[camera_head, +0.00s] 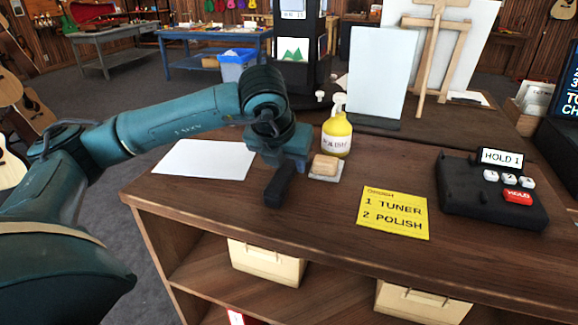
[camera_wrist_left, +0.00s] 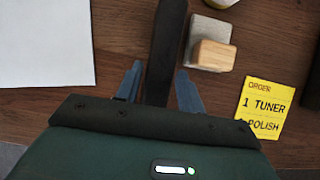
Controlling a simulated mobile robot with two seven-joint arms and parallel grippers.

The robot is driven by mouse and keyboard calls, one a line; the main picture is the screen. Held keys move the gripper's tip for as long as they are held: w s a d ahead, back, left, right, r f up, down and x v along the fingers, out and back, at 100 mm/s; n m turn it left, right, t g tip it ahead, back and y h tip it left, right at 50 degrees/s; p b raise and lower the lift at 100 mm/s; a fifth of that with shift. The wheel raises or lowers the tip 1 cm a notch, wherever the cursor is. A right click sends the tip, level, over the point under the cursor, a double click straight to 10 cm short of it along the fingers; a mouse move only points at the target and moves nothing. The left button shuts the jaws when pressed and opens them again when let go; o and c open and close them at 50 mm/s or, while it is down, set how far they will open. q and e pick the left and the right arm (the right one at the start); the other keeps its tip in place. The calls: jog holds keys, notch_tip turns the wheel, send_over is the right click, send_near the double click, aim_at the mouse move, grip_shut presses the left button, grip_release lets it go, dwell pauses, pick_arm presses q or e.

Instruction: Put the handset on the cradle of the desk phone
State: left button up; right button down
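The dark handset (camera_head: 278,186) appears to lie on the wooden counter, partly hidden under my left gripper. In the left wrist view the handset (camera_wrist_left: 166,45) runs lengthwise between the two fingers. My left gripper (camera_head: 285,160) is directly over it; the fingers in the wrist view (camera_wrist_left: 159,76) are spread, with a visible gap on the left side and the right finger close to the handset. The black desk phone (camera_head: 478,205) stands at the right of the counter, with a "HOLD 1" display, white buttons and a red HOLD button. My right gripper is not in view.
A wooden block on a grey pad (camera_head: 326,168) and a yellow polish bottle (camera_head: 337,135) stand just right of the gripper. A yellow order card (camera_head: 393,212) lies between handset and phone. White paper (camera_head: 205,158) lies left. A white panel (camera_head: 382,75) stands behind.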

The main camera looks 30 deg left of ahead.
pick_arm(q)
jog(key=shift+x, duration=1.1)
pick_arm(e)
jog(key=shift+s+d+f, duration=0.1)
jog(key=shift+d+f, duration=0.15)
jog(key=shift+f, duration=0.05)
pick_arm(q)
jog(key=shift+f+b, duration=0.25)
jog(key=shift+b, duration=0.35)
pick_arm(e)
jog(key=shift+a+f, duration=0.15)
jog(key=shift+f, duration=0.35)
pick_arm(q)
jog(key=shift+c, duration=0.6)
jog(key=c, duration=0.7)
jog(key=shift+r, duration=0.1)
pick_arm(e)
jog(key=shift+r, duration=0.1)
